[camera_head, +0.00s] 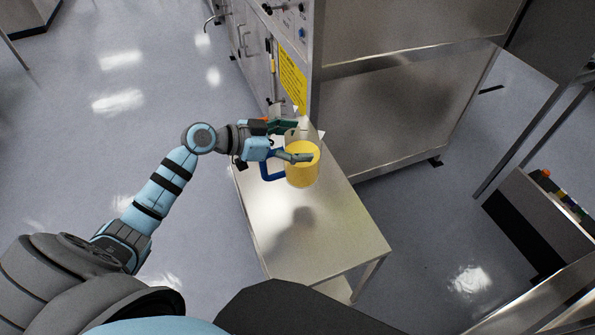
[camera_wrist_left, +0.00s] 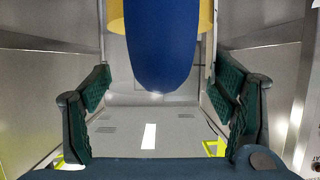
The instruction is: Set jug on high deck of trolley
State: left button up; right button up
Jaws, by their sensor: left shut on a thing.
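The jug (camera_head: 301,172) is yellow with a blue handle (camera_head: 268,165). My left gripper (camera_head: 295,143) is shut on the jug, with one finger across its top. The jug is upright, over the far part of the trolley's high deck (camera_head: 335,225), a bare metal top. A shadow lies on the deck in front of it; I cannot tell whether its base touches. In the left wrist view the blue handle (camera_wrist_left: 160,50) hangs between the two green-padded fingers, with the yellow body (camera_wrist_left: 206,15) behind it. My right gripper is not in view.
A large steel cabinet (camera_head: 400,115) with a yellow label (camera_head: 292,78) stands behind the trolley. Small white pieces (camera_head: 303,123) show just beyond the jug. A cart with coloured items (camera_head: 568,200) is at the right. The near deck is clear.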

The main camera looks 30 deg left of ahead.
aim_at(296, 171)
pick_arm(q)
jog(key=f, duration=0.5)
jog(key=shift+s+f, duration=0.2)
jog(key=shift+f, duration=0.1)
jog(key=f, duration=0.2)
jog(key=f+b, duration=0.1)
jog(key=w+f, duration=0.1)
jog(key=f, duration=0.1)
jog(key=shift+f, duration=0.3)
jog(key=shift+s+r, duration=0.15)
jog(key=shift+s, duration=0.1)
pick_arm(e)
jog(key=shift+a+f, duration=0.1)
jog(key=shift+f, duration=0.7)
pick_arm(q)
jog(key=shift+f+b, duration=0.2)
jog(key=shift+b, duration=0.1)
jog(key=o, duration=1.7)
jog(key=shift+w, duration=0.1)
jog(key=shift+c, duration=0.2)
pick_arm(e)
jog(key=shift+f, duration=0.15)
